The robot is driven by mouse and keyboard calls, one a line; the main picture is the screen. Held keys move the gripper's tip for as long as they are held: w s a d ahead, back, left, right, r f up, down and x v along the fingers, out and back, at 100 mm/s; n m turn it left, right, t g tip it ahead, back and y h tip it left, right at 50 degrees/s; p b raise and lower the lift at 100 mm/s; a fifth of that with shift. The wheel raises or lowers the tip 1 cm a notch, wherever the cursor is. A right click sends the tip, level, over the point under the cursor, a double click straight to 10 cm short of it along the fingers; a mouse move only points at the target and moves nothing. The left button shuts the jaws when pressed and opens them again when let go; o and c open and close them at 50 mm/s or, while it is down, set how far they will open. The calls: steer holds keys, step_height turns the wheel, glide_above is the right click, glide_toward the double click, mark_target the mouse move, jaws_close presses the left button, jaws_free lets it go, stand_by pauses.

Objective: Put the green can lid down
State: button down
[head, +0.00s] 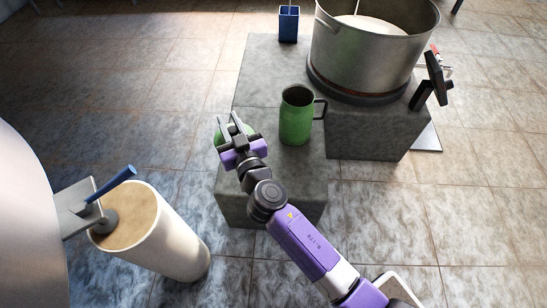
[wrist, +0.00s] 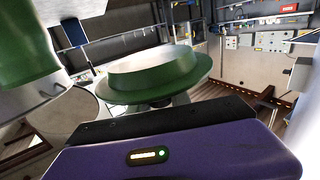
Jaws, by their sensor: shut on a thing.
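My gripper (head: 234,134) is shut on the green can lid (head: 220,131), to the left of the green can. The lid is mostly hidden behind the gripper in the head view. In the wrist view the round green lid (wrist: 157,75) shows close beyond the gripper body, with a wide rim and a paler raised middle. The green can (head: 297,118) stands upright on the grey stone block (head: 262,75), open at the top, its handle to the right. Part of the can (wrist: 25,45) shows at the wrist view's upper left. Whether the lid touches the block is unclear.
A large metal pot (head: 345,60) stands at the back right, with a black device (head: 433,80) beside it. A blue container (head: 289,24) sits at the block's back edge. A white cylinder (head: 165,235) with a blue-handled valve (head: 112,184) is at the lower left.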

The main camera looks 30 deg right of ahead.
steer(key=shift+d+r+m+h, duration=0.2)
steer(key=shift+d+m+h, duration=0.1)
steer(key=shift+d+h, duration=0.25)
steer(key=shift+d+f+h, duration=0.15)
steer(key=shift+d+h, duration=0.1)
steer(key=shift+d, duration=0.15)
step_height(320, 180, down, 20)
steer(key=b, duration=1.1)
steer(key=shift+s+d+r, duration=0.1)
steer(key=shift+d+r, duration=0.05)
steer(key=shift+r, duration=0.05)
steer(key=shift+f+m, duration=0.2)
steer(key=shift+m, duration=0.1)
steer(key=c, duration=1.2)
jaws_free()
steer(key=shift+r, duration=0.15)
steer(key=shift+r, duration=0.2)
steer(key=v, duration=1.2)
steer(key=shift+f, duration=0.1)
